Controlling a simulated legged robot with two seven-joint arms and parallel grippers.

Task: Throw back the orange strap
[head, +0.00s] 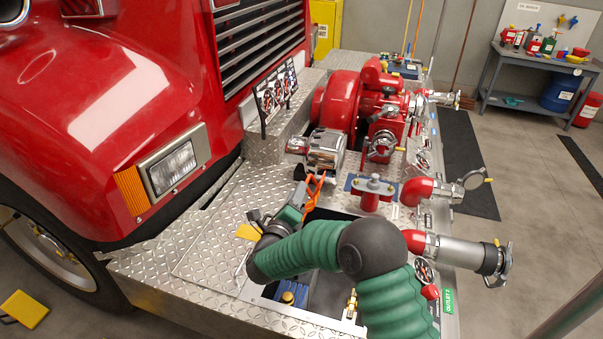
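The orange strap (315,187) shows as a narrow upright loop near the middle of the bumper deck, left of a red fitting with a grey cap. My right arm, green and black, comes in from the bottom right and bends back over the deck. My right gripper (297,208) is at the lower end of the strap, very close to it. Whether its fingers touch or hold the strap is too small to tell. The wrist and forearm hide part of the deck below the strap. My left gripper is not in view.
The diamond-plate bumper (215,230) has an open well (325,292) under my forearm. A red pump (340,100) stands behind the strap, and red outlet pipes (430,190) stick out to the right. The red truck front (110,110) rises at left. A workbench (545,65) is far right.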

